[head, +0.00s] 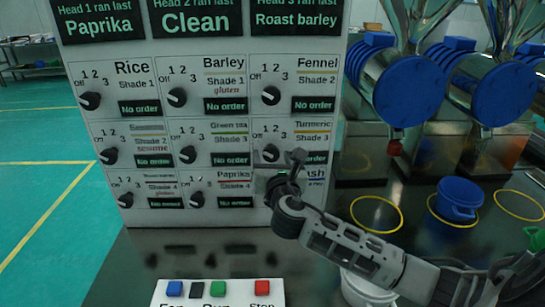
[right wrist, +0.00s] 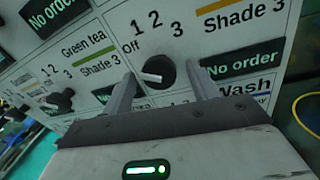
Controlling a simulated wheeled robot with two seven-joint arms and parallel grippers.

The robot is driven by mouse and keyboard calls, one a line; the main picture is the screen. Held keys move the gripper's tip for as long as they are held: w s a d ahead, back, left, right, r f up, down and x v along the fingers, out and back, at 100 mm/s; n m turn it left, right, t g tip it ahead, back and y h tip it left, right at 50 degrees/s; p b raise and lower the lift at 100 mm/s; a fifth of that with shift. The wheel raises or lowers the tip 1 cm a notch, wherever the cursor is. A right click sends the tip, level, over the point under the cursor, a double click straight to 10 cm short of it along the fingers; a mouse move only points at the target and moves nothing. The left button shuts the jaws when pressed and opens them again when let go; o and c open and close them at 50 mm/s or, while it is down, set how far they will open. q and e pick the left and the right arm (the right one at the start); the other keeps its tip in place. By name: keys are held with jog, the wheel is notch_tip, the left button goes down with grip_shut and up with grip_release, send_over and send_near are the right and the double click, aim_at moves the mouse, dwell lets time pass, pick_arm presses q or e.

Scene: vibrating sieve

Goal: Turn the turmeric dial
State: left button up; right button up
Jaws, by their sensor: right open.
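The turmeric dial (head: 270,152) is a black round knob on the white panel, in the right column of the middle row. In the right wrist view the knob (right wrist: 158,72) shows large, with its white pointer mark toward the left, on the Off side. Its scale reads Off, 1, 2, 3. My right gripper (head: 281,159) is in front of the panel at this dial. In the wrist view its two open fingers (right wrist: 159,93) stand left and right of the knob, with visible gaps. The head view partly hides the dial behind the gripper. My left gripper is not in view.
Other black dials surround it, such as the green tea dial (right wrist: 60,101) to the left and the fennel dial (head: 271,95) above. My right arm hides much of the lower right panel. A blue pot (head: 458,199) and a button box (head: 218,292) stand on the dark table.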

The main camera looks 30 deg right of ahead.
jog(key=shift+w, duration=0.2)
jog(key=shift+c, duration=0.3)
jog(key=c, duration=0.9)
